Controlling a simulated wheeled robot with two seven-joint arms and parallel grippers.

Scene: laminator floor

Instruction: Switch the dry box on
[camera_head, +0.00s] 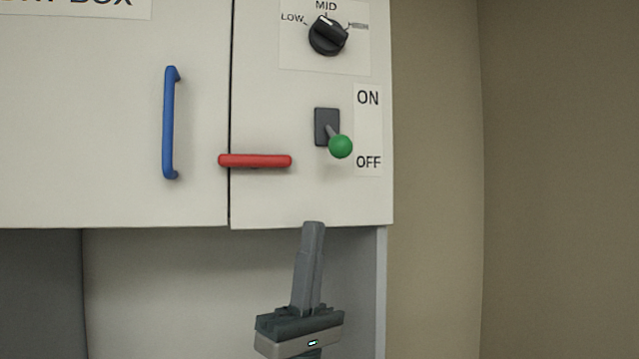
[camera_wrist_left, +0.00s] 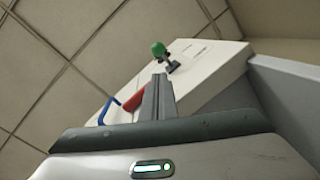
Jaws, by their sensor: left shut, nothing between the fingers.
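The dry box (camera_head: 100,120) is a white cabinet, seen front-on in the head view. Its switch is a lever with a green ball (camera_head: 340,146) on a dark plate (camera_head: 326,124), between the ON label (camera_head: 368,97) and the OFF label (camera_head: 368,162). The lever tilts down toward OFF. My left gripper (camera_head: 313,226) is shut and empty, below the green ball and near the cabinet's lower edge in the picture, apart from the lever. In the left wrist view the green ball (camera_wrist_left: 158,48) shows just beyond the fingertips (camera_wrist_left: 160,78). My right gripper is not in view.
A red handle (camera_head: 255,161) lies level, left of the lever. A blue handle (camera_head: 170,122) stands upright on the left door. A black knob (camera_head: 328,36) with LOW and MID marks is above the lever. The space right of the cabinet is clear up to a beige wall (camera_head: 435,200).

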